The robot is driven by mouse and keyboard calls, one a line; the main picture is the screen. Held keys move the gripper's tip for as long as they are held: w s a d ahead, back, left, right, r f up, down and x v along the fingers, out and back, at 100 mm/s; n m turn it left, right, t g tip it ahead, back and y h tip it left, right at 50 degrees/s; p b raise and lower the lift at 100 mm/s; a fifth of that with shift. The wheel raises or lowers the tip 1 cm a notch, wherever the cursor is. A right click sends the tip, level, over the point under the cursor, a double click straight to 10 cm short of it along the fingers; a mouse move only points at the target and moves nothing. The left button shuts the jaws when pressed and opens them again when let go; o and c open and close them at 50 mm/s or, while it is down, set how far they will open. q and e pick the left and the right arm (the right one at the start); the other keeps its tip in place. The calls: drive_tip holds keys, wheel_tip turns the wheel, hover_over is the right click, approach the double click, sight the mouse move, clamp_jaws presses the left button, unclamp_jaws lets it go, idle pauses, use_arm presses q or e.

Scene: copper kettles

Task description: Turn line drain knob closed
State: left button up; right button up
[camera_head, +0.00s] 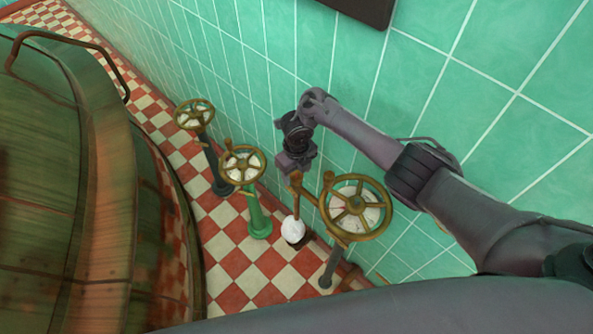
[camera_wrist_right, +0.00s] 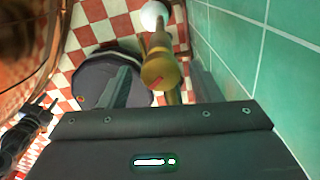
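Several spoked brass valve wheels stand on posts along the green wall; the nearest wheel (camera_head: 357,207) is at the right. Beside it rise upright brass handles (camera_head: 296,182), one standing over a white round part (camera_head: 293,230). I cannot tell which one is the line drain knob. My right gripper (camera_head: 292,163) is at the top of the left handle. In the right wrist view, a brass knob (camera_wrist_right: 160,72) stands in front of the gripper, between its fingers as far as I can see, and the fingers look apart. I cannot tell whether they touch it. My left gripper is not clearly seen.
A large copper kettle (camera_head: 60,190) with a rail fills the left side. A middle wheel (camera_head: 243,164) on a green post and a far wheel (camera_head: 194,114) stand further back. The green tiled wall (camera_head: 490,110) is close on the right. Checkered floor shows between.

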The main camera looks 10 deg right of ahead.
sight(297, 173)
drive_tip(key=c, duration=0.9)
drive_tip(key=shift+m, duration=0.4)
drive_tip(key=m, duration=0.2)
drive_tip(key=shift+m, duration=2.3)
drive_tip(key=o, duration=1)
wheel_tip(297, 173, up, 8)
drive_tip(key=shift+f+p, duration=0.1)
drive_tip(key=shift+p, duration=0.55)
